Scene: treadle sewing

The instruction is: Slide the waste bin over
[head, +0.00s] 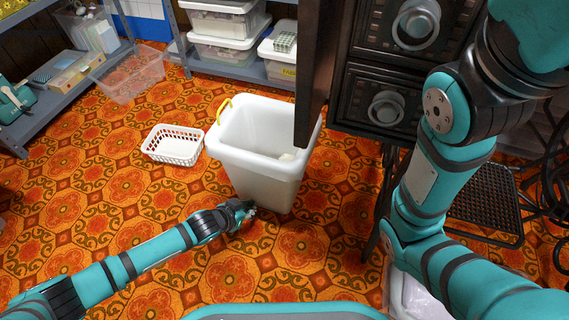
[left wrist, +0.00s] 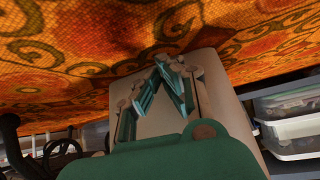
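The waste bin (head: 255,178) is a tall, open, whitish tub standing upright on the floor, with a yellow loop on its left rim and a small pale item inside. A dark furniture edge hides part of its right rim. My left gripper (head: 242,212) is low at the bin's near left side, close to the floor. In the left wrist view the fingertips of this gripper (left wrist: 167,64) come together in front of the bin's pale wall (left wrist: 207,70), with nothing seen held. Whether they touch the wall is unclear. My right arm crosses the right side; its gripper is out of view.
A white basket (head: 173,146) stands left of the bin, with a clear empty tub (head: 130,75) farther back. A shelf with lidded boxes (head: 228,55) is behind. The dark drawer cabinet (head: 375,100) and a treadle (head: 488,202) are on the right. Patterned floor (head: 90,215) is clear at left.

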